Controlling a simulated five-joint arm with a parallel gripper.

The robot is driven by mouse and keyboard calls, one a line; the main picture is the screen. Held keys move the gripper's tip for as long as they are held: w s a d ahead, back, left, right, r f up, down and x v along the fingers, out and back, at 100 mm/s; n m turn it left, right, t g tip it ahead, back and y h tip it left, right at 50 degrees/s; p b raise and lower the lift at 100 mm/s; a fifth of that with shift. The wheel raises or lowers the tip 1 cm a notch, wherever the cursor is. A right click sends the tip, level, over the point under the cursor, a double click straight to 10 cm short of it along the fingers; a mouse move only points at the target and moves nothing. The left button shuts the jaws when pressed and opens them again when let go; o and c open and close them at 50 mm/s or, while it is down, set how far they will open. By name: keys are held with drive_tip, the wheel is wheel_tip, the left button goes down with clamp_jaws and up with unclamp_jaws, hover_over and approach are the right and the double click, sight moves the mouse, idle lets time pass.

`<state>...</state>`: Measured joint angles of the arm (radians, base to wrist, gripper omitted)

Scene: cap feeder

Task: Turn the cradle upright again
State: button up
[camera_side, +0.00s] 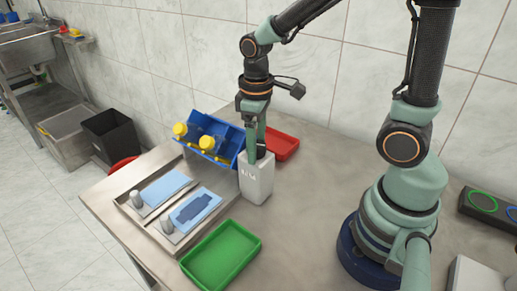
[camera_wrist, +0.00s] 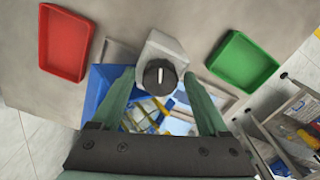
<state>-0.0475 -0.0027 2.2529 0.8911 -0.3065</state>
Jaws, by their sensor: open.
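The blue cradle (camera_side: 222,130) stands tilted on the bench, holding bottles with yellow caps (camera_side: 180,129). In the wrist view part of the blue cradle (camera_wrist: 100,88) and its contents show below the fingers. To its right stands a pale grey block (camera_side: 257,182) with dark lettering. On the block is a round dark knob (camera_wrist: 159,76) with a white mark; the fingers hide it in the side view. My gripper (camera_side: 256,148) is above the block, pointing down. In the wrist view my gripper (camera_wrist: 160,74) is open, its fingers on either side of the knob with gaps visible.
A red tray (camera_side: 281,147) lies behind the block and a green tray (camera_side: 222,256) in front. A metal fixture (camera_side: 150,222) with blue pads is at the left front. A black bin (camera_side: 108,135) stands beyond the bench.

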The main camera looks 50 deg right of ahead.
drive_tip(key=m, duration=0.3)
drive_tip(key=shift+m, duration=0.4)
drive_tip(key=m, duration=0.4)
drive_tip(key=shift+m, duration=0.4)
clamp_jaws()
drive_tip(key=n, duration=0.9)
drive_tip(key=shift+n, duration=0.4)
unclamp_jaws()
